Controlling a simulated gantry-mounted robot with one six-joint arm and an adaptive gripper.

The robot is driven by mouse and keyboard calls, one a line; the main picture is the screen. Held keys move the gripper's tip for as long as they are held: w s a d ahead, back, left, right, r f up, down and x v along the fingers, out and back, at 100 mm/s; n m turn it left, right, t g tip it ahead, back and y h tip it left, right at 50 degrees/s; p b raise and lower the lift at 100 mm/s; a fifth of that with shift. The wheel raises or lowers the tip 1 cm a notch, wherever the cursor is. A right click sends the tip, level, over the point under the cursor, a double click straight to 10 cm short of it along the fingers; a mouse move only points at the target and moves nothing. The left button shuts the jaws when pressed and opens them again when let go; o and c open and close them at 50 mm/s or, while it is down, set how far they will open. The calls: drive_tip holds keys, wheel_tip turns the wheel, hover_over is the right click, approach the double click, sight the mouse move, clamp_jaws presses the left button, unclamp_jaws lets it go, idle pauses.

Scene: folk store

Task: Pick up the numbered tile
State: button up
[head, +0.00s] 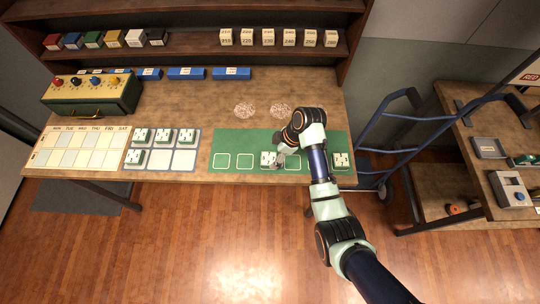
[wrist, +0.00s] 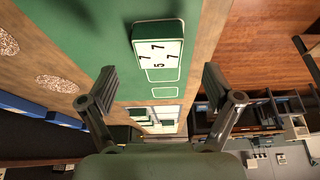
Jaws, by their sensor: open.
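A white numbered tile with a green edge (head: 267,159) lies on the green mat (head: 235,142) near its front edge. In the wrist view the tile (wrist: 158,50) shows a 5 and several 7s on its face, with the outlined squares of the mat beside it. My gripper (head: 281,160) is right beside this tile, at its right in the head view. In the wrist view my gripper (wrist: 160,78) is open and empty, with its two fingers wide apart and the tile beyond their tips. A second tile (head: 341,160) lies at the mat's right end.
A grey tray (head: 185,160) with several tiles stands left of the mat, beside a weekday board (head: 80,150). Two round speckled pads (head: 281,109) lie behind the mat. A green box with knobs (head: 92,95) stands at the back left. A blue hand truck (head: 400,125) stands to the right.

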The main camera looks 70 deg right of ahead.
sight(269, 158)
drive_tip(key=b+x, duration=0.1)
drive_tip(key=x, duration=0.4)
drive_tip(key=shift+d, duration=0.1)
drive_tip(key=shift+r, duration=0.1)
drive_tip(key=c, duration=1.4)
drive_tip(key=shift+o, duration=0.2)
wheel_tip(269, 158, up, 20)
drive_tip(key=p, duration=0.4)
drive_tip(key=shift+p, duration=0.35)
